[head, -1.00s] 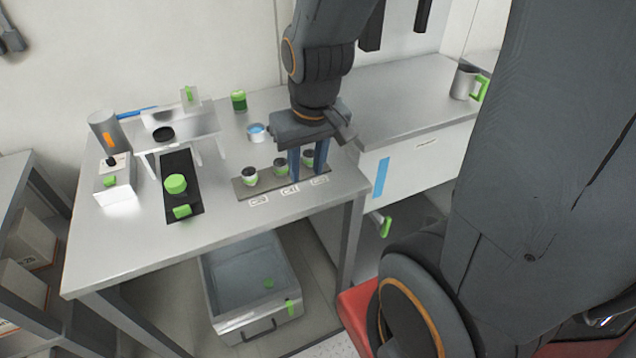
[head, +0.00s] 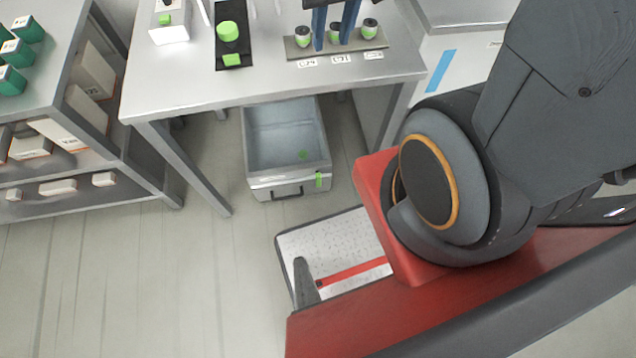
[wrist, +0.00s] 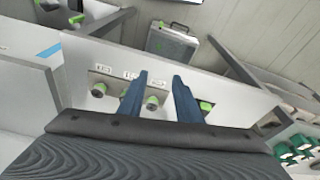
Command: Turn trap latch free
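No part is marked as the trap latch. A grey open bin (head: 287,135) under the bench has a green tab (head: 319,180) on its front, possibly a latch; I cannot tell its state. The bin also shows at the top of the wrist view (wrist: 172,45). In the wrist view my gripper (wrist: 159,78) shows an empty gap between the fingertips; a cup (wrist: 152,103) appears beyond, between the fingers.
The bench (head: 190,95) carries a black plate with a green knob (head: 228,31) and a white box (head: 168,28). A shelf (head: 60,90) with boxes stands at left. My red base is at lower right. The floor (head: 150,270) at lower left is clear.

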